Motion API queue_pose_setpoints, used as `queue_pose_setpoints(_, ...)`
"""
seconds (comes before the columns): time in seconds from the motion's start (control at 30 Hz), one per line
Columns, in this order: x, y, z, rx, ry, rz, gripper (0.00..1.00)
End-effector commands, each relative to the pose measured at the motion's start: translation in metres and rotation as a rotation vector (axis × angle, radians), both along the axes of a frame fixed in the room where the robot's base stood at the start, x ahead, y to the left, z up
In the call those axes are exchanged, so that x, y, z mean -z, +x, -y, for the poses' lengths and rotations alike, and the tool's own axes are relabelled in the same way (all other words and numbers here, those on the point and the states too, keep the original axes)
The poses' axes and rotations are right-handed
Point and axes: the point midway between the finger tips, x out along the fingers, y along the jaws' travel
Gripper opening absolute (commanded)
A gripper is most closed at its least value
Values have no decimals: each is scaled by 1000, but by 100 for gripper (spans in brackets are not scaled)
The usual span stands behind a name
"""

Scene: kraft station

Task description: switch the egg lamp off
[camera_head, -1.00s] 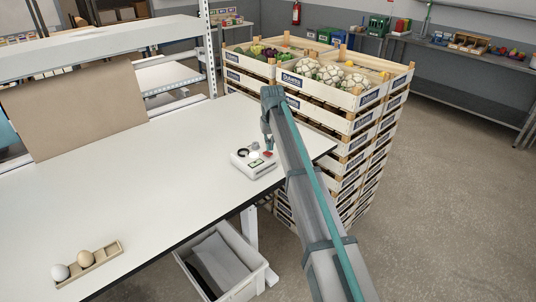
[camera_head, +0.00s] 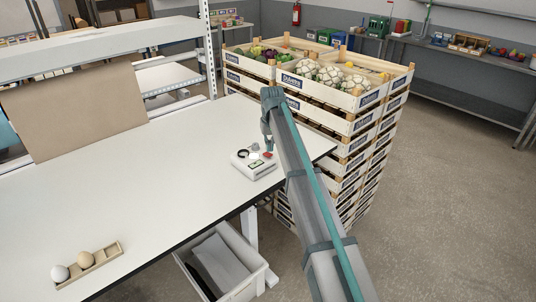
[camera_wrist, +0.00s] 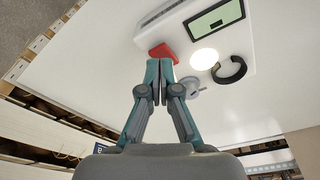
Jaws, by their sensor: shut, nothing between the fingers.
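The egg lamp is a white box (camera_head: 262,171) near the far right end of the white table. In the wrist view its body (camera_wrist: 180,28) shows a green display, a bright glowing round light (camera_wrist: 204,58), a dark open ring (camera_wrist: 232,71) and a red switch (camera_wrist: 162,53). My gripper (camera_wrist: 158,98) is shut and empty. Its fingertips appear right by the red switch; I cannot tell whether they touch it. In the head view my gripper (camera_head: 268,144) points down over the lamp's right side.
A wooden holder (camera_head: 101,259) with two eggs (camera_head: 85,258) lies at the table's front left. Stacked vegetable crates (camera_head: 345,126) stand close behind and right of the lamp. A grey bin (camera_head: 238,290) sits below the table edge. The table's middle is clear.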

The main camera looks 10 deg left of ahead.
Motion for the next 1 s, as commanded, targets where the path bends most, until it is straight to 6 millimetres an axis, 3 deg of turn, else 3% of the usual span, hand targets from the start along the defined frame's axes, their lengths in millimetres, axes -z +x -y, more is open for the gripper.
queue_pose_setpoints(1.0, 9, 0, 0, 0, 0, 0, 0)
